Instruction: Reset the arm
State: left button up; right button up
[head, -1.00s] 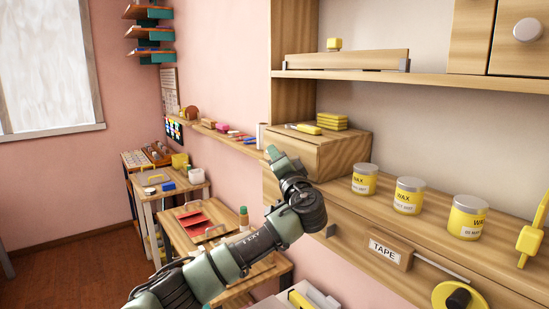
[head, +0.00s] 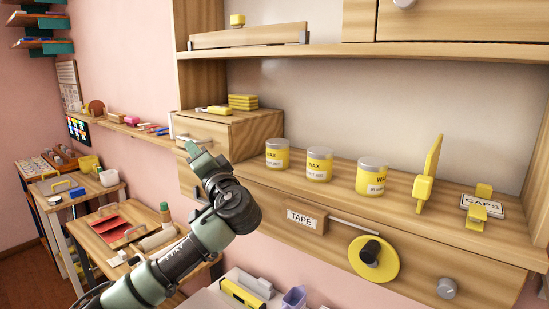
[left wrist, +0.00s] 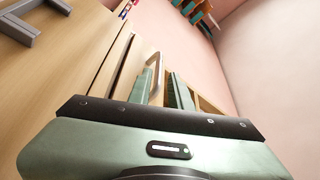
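My left arm rises from the lower left in the head view. Its gripper (head: 198,157) is in front of the small wooden drawer box (head: 258,133) on the shelf, just below the drawer's handle (head: 195,138). In the left wrist view the two green fingers (left wrist: 163,92) are apart, with a pale handle (left wrist: 155,75) showing between and beyond them. I cannot tell whether they touch it; nothing is visibly held. My right gripper is not in view.
Wax jars (head: 319,164), a yellow clamp-like tool (head: 427,175) and a CAPS label (head: 482,205) line the shelf. Small side tables (head: 125,232) stand at the left.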

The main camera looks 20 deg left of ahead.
pick_arm(q)
jog(key=s+d+f+m+g+h, duration=0.1)
jog(key=s+d+f+h, duration=0.25)
jog(key=f, duration=0.75)
jog(key=s+d+f+m+g+h, duration=0.1)
jog(key=s+d+f+h, duration=0.25)
jog(key=f, duration=0.75)
jog(key=s+d+f+g+h, duration=0.2)
jog(key=s+d+f+h, duration=0.15)
jog(key=f, duration=0.75)
jog(key=s+d+f+n+g+h, duration=0.15)
jog(key=s+f, duration=0.35)
jog(key=s, duration=0.5)
jog(key=s+d+f+g+h, duration=0.25)
jog(key=s+f, duration=0.25)
jog(key=s, duration=0.6)
jog(key=s+d+f+n+g+h, duration=0.15)
jog(key=s+f, duration=0.35)
jog(key=s, duration=0.5)
notch_tip(320, 180, down, 27)
jog(key=s+m+g, duration=0.1)
jog(key=s+g, duration=0.1)
jog(key=s+a+f, duration=0.3)
jog(key=s+f, duration=1.3)
jog(key=shift+g+y+b, duration=0.3)
jog(key=shift+g+b, duration=0.15)
